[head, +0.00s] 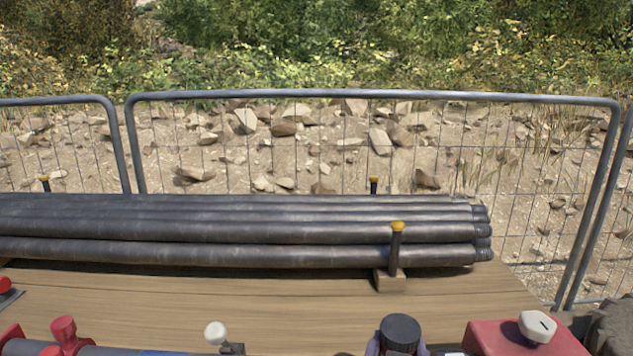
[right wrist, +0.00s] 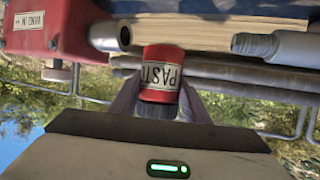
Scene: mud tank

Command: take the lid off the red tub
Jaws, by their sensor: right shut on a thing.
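The red tub (right wrist: 162,72) with a "PASTE" label shows in the right wrist view, which is upside down. Its dark lid (right wrist: 156,111) sits at the end nearer my gripper. My right gripper (head: 399,347) is shut on the lid, one finger on each side, as the right wrist view (right wrist: 158,110) also shows. I see no clear gap between lid and tub, and cannot tell if the tub rests on anything. My left gripper is not in view.
A red box (head: 490,341) with a pale knob (head: 537,326) stands right of the lid. A white-knobbed lever (head: 215,333) and a red fitting (head: 64,334) stand left. Dark pipes (head: 240,231) lie behind, held by a yellow-capped post (head: 397,245). The wooden deck (head: 200,300) between is clear.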

